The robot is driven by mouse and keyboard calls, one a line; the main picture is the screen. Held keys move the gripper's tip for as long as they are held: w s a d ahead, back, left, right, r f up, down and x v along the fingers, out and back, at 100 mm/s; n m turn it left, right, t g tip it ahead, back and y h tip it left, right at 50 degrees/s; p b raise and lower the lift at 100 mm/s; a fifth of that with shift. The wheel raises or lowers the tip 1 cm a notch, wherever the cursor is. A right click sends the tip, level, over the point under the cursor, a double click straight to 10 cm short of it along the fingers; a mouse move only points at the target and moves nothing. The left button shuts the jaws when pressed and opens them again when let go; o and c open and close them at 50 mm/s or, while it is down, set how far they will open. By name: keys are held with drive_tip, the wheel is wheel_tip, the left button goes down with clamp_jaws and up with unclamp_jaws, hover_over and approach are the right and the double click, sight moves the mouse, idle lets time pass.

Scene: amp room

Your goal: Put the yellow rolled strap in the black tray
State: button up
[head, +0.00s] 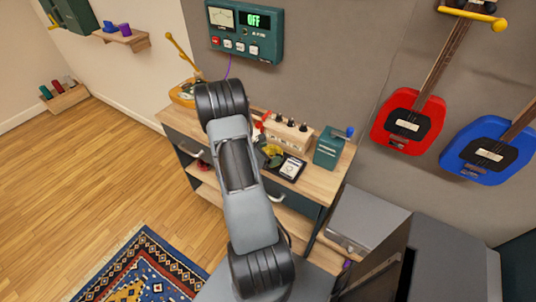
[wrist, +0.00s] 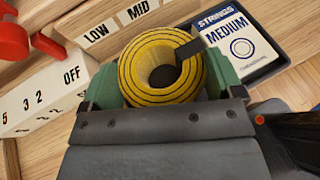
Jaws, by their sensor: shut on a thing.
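My gripper (wrist: 163,90) is shut on the yellow rolled strap (wrist: 135,77), a coil with dark edge lines and a dark band at its upper right. The green finger pads press on its left and right sides. The black tray (wrist: 268,69) is at the upper right of the wrist view, with a white and dark blue strings packet (wrist: 238,37) lying in it. The coil overlaps the tray's left side in this view; its height above is unclear.
A wooden and white block with knobs (head: 288,133) stands behind the tray; its labelled face (wrist: 72,72) and red knobs (wrist: 12,42) show in the wrist view. A dark green box (head: 329,148) stands to the right on the wooden bench (head: 318,182).

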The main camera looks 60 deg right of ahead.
drive_tip(key=shift+f, duration=0.1)
drive_tip(key=shift+f, duration=0.1)
drive_tip(key=o, duration=0.8)
drive_tip(key=shift+r, duration=0.2)
drive_tip(key=shift+a+r, duration=0.1)
drive_tip(key=shift+r, duration=0.05)
drive_tip(key=w+a+r+m+t+y, duration=0.1)
drive_tip(key=a+r+m+t+y, duration=0.2)
drive_tip(key=a+r, duration=0.4)
drive_tip(key=a+r+m+t+y, duration=0.3)
drive_tip(key=a+r+m+y, duration=0.2)
drive_tip(key=a, duration=1.3)
drive_tip(key=w+a+r+m+t+y+b, duration=0.1)
drive_tip(key=a+r+m+t+y, duration=0.2)
drive_tip(key=a+r, duration=0.6)
drive_tip(key=shift+w+a+m+t+y, duration=0.2)
drive_tip(key=shift+a+m+y, duration=0.3)
drive_tip(key=shift+a, duration=0.65)
drive_tip(key=shift+w+a+m+t+y, duration=0.15)
drive_tip(key=shift+a+m+y, duration=0.15)
drive_tip(key=shift+a+m, duration=0.65)
